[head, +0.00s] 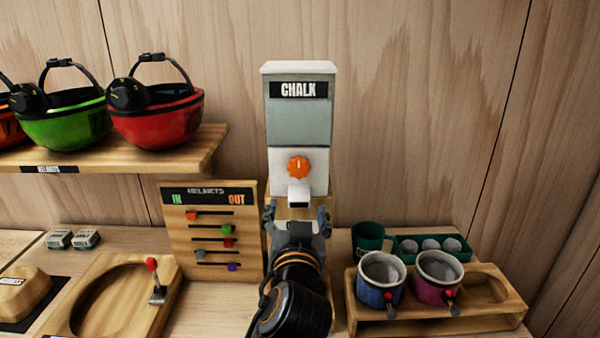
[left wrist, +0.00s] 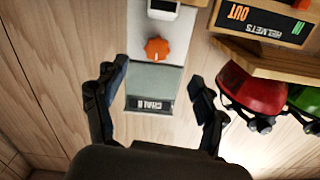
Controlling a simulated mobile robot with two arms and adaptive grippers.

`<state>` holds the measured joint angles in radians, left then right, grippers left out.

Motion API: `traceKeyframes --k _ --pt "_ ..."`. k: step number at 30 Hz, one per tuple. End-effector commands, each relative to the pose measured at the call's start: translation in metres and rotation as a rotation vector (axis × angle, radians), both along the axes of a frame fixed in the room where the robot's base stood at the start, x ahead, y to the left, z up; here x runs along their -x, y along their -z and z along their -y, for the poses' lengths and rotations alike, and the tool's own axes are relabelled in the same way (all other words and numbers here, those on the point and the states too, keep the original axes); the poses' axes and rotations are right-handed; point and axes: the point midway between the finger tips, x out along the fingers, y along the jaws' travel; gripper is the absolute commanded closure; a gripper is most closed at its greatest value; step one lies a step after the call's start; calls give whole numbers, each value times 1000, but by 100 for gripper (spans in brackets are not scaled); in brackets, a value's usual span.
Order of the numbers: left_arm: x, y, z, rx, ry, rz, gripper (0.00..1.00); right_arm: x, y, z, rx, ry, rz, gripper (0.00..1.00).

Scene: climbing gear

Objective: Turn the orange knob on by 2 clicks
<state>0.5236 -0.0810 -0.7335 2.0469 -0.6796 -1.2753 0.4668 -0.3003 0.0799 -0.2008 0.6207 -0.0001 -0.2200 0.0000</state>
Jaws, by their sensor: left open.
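The orange knob (head: 299,166) is on the white front of the chalk dispenser (head: 300,112), above its spout. A small light mark shows near the knob's top edge in the head view. My left gripper (head: 297,212) is open and empty in front of the dispenser, just below the knob in the head view. In the left wrist view, which is upside down, the knob (left wrist: 156,48) lies beyond the two spread fingers (left wrist: 158,90), apart from them. My right gripper is not in view.
A helmets board (head: 212,270) with sliders stands left of my gripper. A wooden holder (head: 440,318) with two chalk bags (head: 381,279) is at right. A shelf (head: 120,152) with helmets is at upper left. The wall right of the dispenser is clear.

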Motion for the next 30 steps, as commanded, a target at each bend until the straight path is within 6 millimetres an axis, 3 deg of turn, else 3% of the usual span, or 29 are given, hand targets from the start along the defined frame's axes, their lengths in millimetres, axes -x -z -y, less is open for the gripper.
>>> traceKeyframes --k 2,7,21,30 --pt "-1 -12 5 -3 2 31 29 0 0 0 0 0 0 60" --pt "-15 -16 6 -7 1 38 29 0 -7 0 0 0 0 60" --pt "-106 -17 5 -8 2 34 29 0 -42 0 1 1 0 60" --pt "-135 -14 5 -4 3 35 29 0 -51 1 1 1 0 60"
